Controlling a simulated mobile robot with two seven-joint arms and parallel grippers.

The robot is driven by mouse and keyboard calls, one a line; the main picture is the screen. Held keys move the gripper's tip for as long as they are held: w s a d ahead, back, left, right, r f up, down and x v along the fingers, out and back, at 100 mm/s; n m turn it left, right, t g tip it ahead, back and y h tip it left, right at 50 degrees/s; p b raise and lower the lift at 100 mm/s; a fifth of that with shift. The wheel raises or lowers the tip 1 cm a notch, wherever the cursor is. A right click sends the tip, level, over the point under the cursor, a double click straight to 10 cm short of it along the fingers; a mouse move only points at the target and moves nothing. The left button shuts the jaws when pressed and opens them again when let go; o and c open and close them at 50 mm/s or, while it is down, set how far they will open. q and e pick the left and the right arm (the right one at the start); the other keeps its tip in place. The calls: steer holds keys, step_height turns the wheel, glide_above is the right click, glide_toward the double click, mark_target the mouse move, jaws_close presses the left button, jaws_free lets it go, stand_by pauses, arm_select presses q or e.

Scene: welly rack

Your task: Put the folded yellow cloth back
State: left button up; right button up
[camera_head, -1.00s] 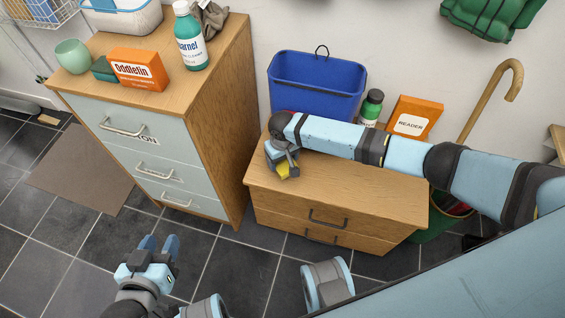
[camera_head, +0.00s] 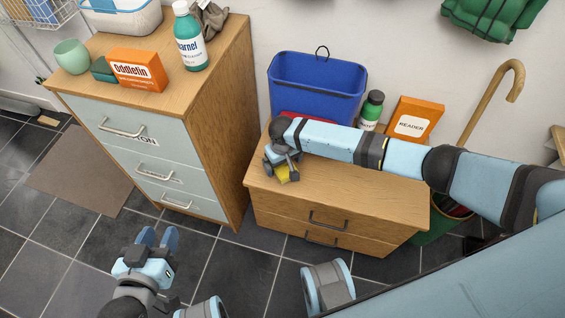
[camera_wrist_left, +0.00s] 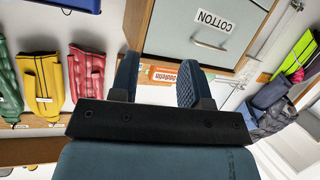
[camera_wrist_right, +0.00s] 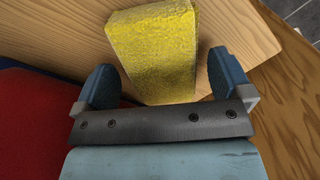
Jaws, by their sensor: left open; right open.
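The folded yellow cloth (camera_wrist_right: 150,40) lies on the wooden top of the low drawer unit (camera_head: 365,187). In the head view only a small yellow patch of the cloth (camera_head: 284,176) shows under my right gripper (camera_head: 286,168). In the right wrist view my right gripper (camera_wrist_right: 162,62) is open, with the cloth's near end between its fingers and gaps on both sides. I cannot tell how far above the top the fingers are. My left gripper (camera_head: 158,238) is open and empty over the tiled floor, in front of the tall drawer cabinet (camera_head: 215,130).
A blue bin (camera_head: 315,85), a red thing (camera_head: 304,117), a green bottle (camera_head: 371,107) and an orange READER box (camera_head: 414,120) stand behind my right arm. The tall cabinet carries an orange box (camera_head: 138,70), a teal bottle (camera_head: 190,40) and a green cup (camera_head: 72,56).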

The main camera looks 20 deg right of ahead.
step_height(320, 180, up, 4)
steer(key=shift+f+p, duration=0.25)
steer(key=shift+p, duration=0.35)
arm_select(q)
steer(key=shift+s+a+f+g+y+p, duration=0.5)
steer(key=shift+s+a+f+g+p, duration=0.2)
steer(key=shift+f+p, duration=0.35)
arm_select(e)
step_height(320, 180, up, 8)
steer(key=shift+r, duration=0.15)
arm_select(q)
steer(key=shift+a+r, duration=0.1)
steer(key=shift+r, duration=0.05)
